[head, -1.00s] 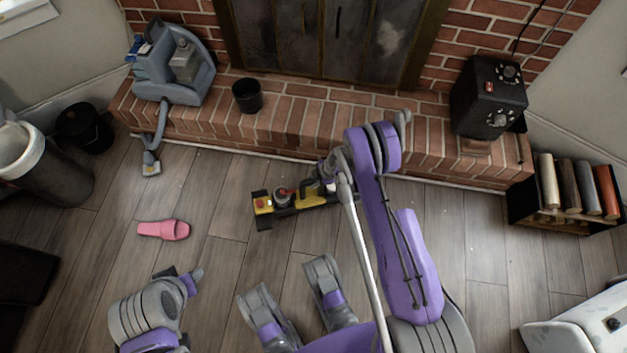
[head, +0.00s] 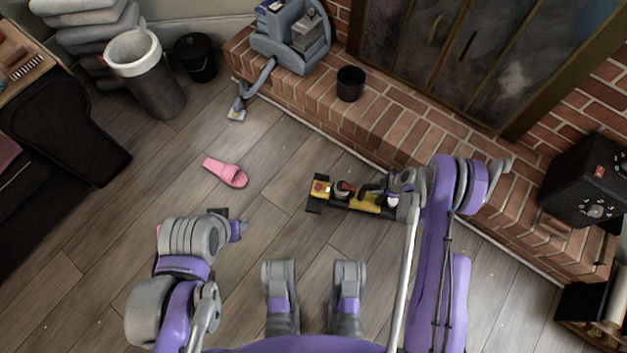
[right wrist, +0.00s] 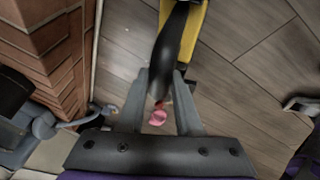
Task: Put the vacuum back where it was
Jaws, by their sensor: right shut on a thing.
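A long yellow and black vacuum (head: 367,203) shows low over or on the floor in front of the brick hearth; I cannot tell if it touches the floor. My right gripper (head: 394,197) is at its right end. In the right wrist view the fingers (right wrist: 161,88) are shut on its black curved handle (right wrist: 171,48), with its yellow body (right wrist: 193,28) beyond. A grey-blue machine (head: 290,42) with a hose, perhaps another cleaner, stands on the hearth's left end. My left gripper (head: 237,230) is over the floor at lower left; its fingers do not show clearly.
A pink slipper (head: 225,172) lies on the open floor. A black pot (head: 350,84) and a dark speaker-like box (head: 588,180) are on the hearth (head: 400,122). A bin (head: 150,75) and black bucket (head: 195,58) stand at upper left. A log rack (head: 597,315) is at lower right.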

